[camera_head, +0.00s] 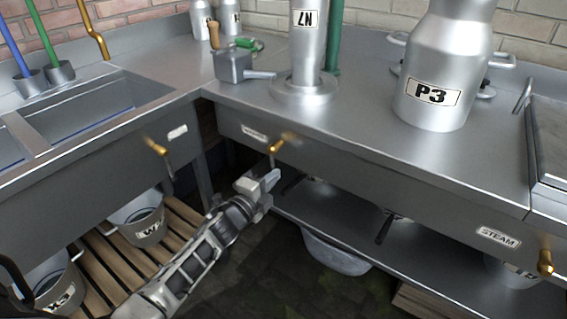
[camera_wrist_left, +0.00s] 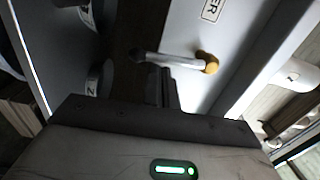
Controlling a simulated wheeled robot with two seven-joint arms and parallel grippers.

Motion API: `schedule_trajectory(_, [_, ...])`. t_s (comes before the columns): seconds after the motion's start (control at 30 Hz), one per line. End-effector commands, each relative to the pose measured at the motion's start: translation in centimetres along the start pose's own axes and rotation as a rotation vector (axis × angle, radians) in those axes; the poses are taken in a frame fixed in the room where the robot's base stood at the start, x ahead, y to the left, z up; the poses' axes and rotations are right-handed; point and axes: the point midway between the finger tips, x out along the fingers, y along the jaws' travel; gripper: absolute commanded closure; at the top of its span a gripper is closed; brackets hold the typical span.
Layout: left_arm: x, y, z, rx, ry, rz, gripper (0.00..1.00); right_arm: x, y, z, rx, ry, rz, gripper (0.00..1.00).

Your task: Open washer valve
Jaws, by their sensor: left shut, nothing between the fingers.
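The washer valve has a brass knob (camera_head: 275,147) and a grey lever, on the front panel of the counter under a small label (camera_head: 254,133). In the left wrist view the label (camera_wrist_left: 213,9) ends in "ER", and the lever (camera_wrist_left: 175,61) runs left from the brass knob. My left gripper (camera_head: 271,179) is shut and empty, just below the valve. In the wrist view its dark fingers (camera_wrist_left: 164,85) reach up to the lever; I cannot tell whether they touch it. My right gripper is not in view.
Another brass valve (camera_head: 157,147) is on the left panel, and a valve (camera_head: 545,262) beside the STEAM label (camera_head: 498,236) is at the right. A lower shelf (camera_head: 345,225) runs under the counter. Buckets (camera_head: 140,222) stand on wooden slats. A can marked P3 (camera_head: 440,70) is on the counter.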

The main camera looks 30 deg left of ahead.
Motion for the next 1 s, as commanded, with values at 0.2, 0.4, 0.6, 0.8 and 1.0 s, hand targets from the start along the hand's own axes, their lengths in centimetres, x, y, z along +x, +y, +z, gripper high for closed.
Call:
schedule_trajectory(0.2, [0.0, 0.1, 0.4, 0.061, -0.001, -0.004, 1.00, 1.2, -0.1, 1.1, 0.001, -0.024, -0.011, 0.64])
schedule_trajectory(0.4, [0.0, 0.1, 0.5, 0.077, -0.001, -0.005, 1.00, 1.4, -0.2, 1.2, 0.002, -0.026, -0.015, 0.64])
schedule_trajectory(0.6, [0.0, 0.1, 0.5, 0.077, -0.001, -0.005, 1.00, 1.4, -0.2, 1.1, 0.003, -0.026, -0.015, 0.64])
schedule_trajectory(0.8, [0.0, 0.1, 0.4, 0.076, 0.000, -0.005, 1.00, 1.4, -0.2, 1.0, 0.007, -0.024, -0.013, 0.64])
schedule_trajectory(1.0, [-0.1, 0.1, -1.8, 0.071, 0.005, -0.006, 1.00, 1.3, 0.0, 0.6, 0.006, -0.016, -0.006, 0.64])
